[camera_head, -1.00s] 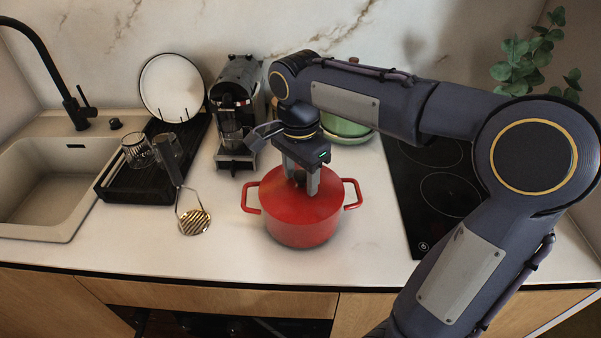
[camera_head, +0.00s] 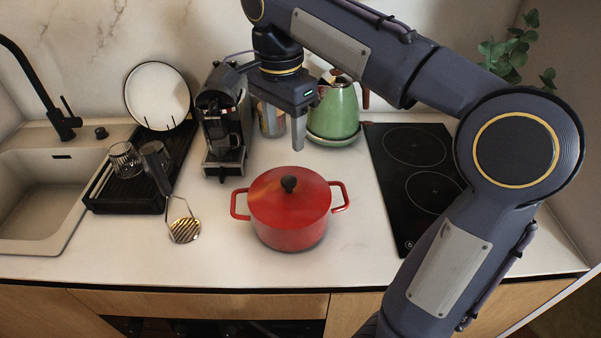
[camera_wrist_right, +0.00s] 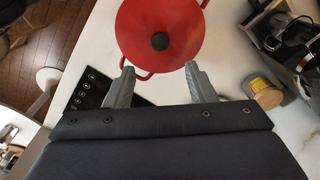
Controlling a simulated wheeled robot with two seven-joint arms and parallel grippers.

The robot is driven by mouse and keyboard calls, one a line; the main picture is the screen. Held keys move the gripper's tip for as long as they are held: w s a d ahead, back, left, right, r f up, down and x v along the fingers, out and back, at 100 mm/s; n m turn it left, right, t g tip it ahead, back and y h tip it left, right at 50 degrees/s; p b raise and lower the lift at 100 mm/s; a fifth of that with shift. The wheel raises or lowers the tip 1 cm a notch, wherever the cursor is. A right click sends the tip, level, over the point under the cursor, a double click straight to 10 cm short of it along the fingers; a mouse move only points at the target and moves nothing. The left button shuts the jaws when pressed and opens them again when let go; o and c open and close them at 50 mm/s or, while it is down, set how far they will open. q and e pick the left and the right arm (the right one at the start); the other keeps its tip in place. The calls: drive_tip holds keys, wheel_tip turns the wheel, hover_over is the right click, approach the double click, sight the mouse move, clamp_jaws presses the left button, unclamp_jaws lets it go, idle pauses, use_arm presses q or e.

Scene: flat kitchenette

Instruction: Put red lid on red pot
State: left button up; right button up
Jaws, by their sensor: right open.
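The red pot (camera_head: 290,236) stands on the white counter with its two side handles out to left and right. The red lid (camera_head: 289,199) with a dark knob (camera_head: 289,184) sits on top of the pot and covers its opening. My right gripper (camera_head: 284,138) is open and empty, above and behind the lid, clear of the knob. In the right wrist view the lid (camera_wrist_right: 160,22) and its knob (camera_wrist_right: 160,41) lie beyond the spread fingers of the gripper (camera_wrist_right: 158,85). My left gripper is not in view.
A green kettle (camera_head: 335,112) stands behind the pot to the right, near the gripper. A coffee machine (camera_head: 222,122) is behind left. A black cooktop (camera_head: 412,170) lies right. A masher (camera_head: 183,228), dish rack (camera_head: 128,190) and sink (camera_head: 38,190) are left. The counter before the pot is clear.

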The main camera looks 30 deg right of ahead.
drive_tip(key=s+a+f+n+t+y, duration=0.1)
drive_tip(key=s+f+n+t+y, duration=0.1)
drive_tip(key=s+f+n, duration=0.5)
drive_tip(key=s+a+f+n+t+y, duration=0.2)
drive_tip(key=s+f+n, duration=0.4)
drive_tip(key=s+f, duration=0.3)
drive_tip(key=shift+s+a+f+n+t, duration=0.3)
drive_tip(key=shift+s+n+t, duration=0.1)
drive_tip(key=shift+t, duration=0.4)
